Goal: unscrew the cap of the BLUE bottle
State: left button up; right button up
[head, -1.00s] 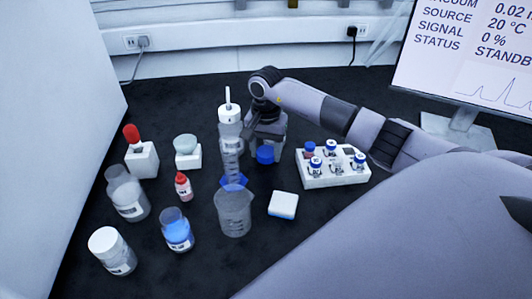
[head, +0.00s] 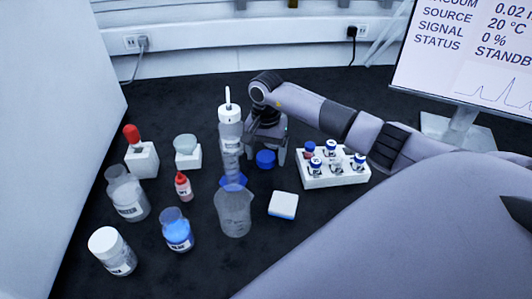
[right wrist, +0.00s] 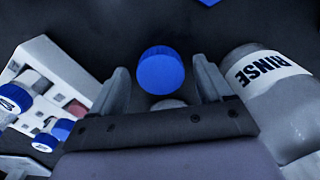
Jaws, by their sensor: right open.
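The blue bottle (head: 177,232) stands upright at the front left in the head view, with blue liquid inside. Its mouth looks open and I see no cap on it. A ridged blue cap (head: 265,158) is on the dark table behind the white block, apart from the bottle. In the right wrist view the cap (right wrist: 161,72) is between the spread fingers, with gaps on both sides. My right gripper (head: 266,157) is open and points down around the cap; it also shows in the right wrist view (right wrist: 162,88). My left gripper is out of view.
The rinse bottle (head: 230,126) stands close left of my right gripper. A measuring cylinder (head: 231,160) and beaker (head: 234,214) stand before it. A vial rack (head: 337,179) is to the right, a white block (head: 283,204) in front. Bare table lies behind the dropper stand.

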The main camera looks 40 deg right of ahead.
aim_at(266, 156)
notch_tip(266, 156, up, 12)
dwell(0.3)
jog(key=shift+f, duration=0.15)
